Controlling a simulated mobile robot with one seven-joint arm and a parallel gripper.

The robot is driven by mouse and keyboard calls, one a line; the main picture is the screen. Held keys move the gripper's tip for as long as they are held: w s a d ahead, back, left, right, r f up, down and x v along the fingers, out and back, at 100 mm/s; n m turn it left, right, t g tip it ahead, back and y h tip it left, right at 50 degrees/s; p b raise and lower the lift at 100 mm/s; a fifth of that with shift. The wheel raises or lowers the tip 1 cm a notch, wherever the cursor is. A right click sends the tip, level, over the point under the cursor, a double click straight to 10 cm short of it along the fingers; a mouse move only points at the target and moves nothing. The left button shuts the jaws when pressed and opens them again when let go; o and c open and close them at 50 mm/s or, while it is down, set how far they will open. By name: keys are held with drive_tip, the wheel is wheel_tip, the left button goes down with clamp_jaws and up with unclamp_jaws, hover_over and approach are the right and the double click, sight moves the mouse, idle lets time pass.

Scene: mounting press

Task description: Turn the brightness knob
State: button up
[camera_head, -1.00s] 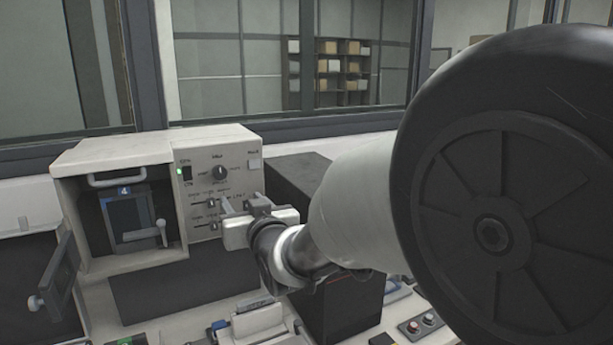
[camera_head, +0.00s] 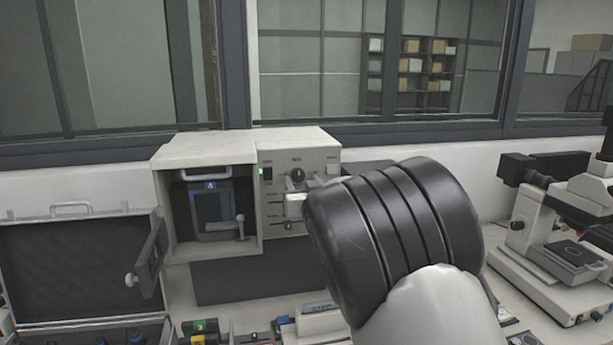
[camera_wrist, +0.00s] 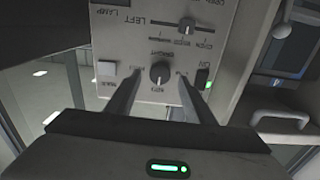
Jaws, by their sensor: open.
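The brightness knob (camera_head: 297,175) is a round black dial with a pale pointer line, high on the grey control panel (camera_head: 328,212). In the wrist view the panel appears upside down, and the knob (camera_wrist: 159,73) shows near the middle, below lettering that seems to read BRIGHT. My gripper (camera_wrist: 159,77) is open, with one finger on each side of the knob in that view. I cannot tell whether the fingers touch it or how near the panel they are. In the head view my gripper (camera_head: 294,182) is just below and in front of the knob, largely hidden by my arm.
A lit green switch (camera_head: 266,175) and a pale button (camera_head: 333,169) flank the knob. Sliders (camera_wrist: 188,25) sit on the same panel. Left of it is an open bay with a small lever (camera_head: 240,225). An open case (camera_head: 70,209) stands left, a microscope (camera_head: 560,215) right.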

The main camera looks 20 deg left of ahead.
sight(298, 175)
drive_tip(key=shift+x, duration=1.25)
drive_tip(key=c, duration=1)
drive_tip(key=shift+c, duration=0.2)
